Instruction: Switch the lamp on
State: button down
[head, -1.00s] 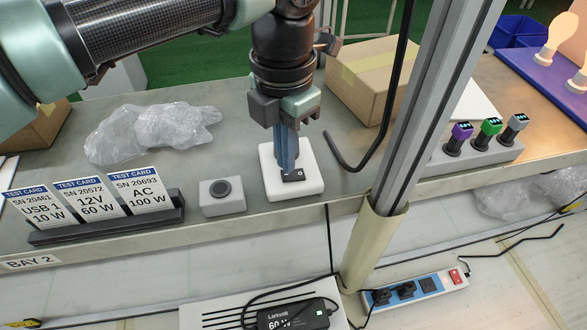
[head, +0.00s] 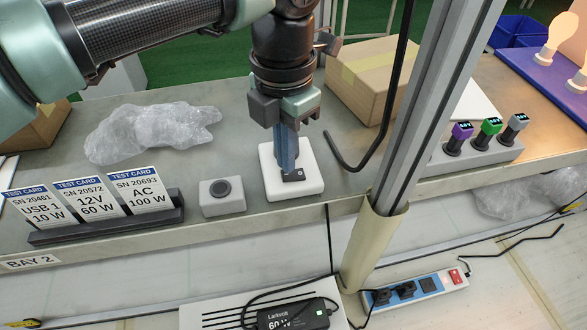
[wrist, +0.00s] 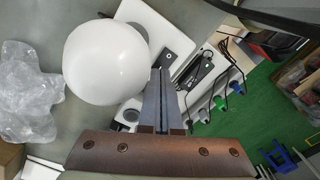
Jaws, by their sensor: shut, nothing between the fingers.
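A white rounded base (head: 311,185) stands on the bench, with a small black rocker switch (head: 294,176) on it. A smooth white globe (wrist: 105,62) fills the upper left of the wrist view, beside the base (wrist: 137,12); I cannot tell whether it is lit. It does not show in the head view. My gripper (head: 285,165) points down with its fingers together and empty. The tips are at the switch, just left of it in the head view; I cannot tell whether they touch. The shut fingers also show in the wrist view (wrist: 160,75).
A grey box with a round button (head: 222,194) and a test card rack (head: 110,225) stand to the left. Bubble wrap (head: 150,132) lies behind. A metal post (head: 425,110), a carton (head: 365,75) and a connector block (head: 485,150) are to the right.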

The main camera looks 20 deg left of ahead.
jog(key=shift+f+b, duration=0.7)
jog(key=shift+f, duration=0.2)
jog(key=shift+s, duration=0.1)
dwell(0.3)
jog(key=shift+r+p, duration=2.3)
jog(key=shift+r, duration=1.25)
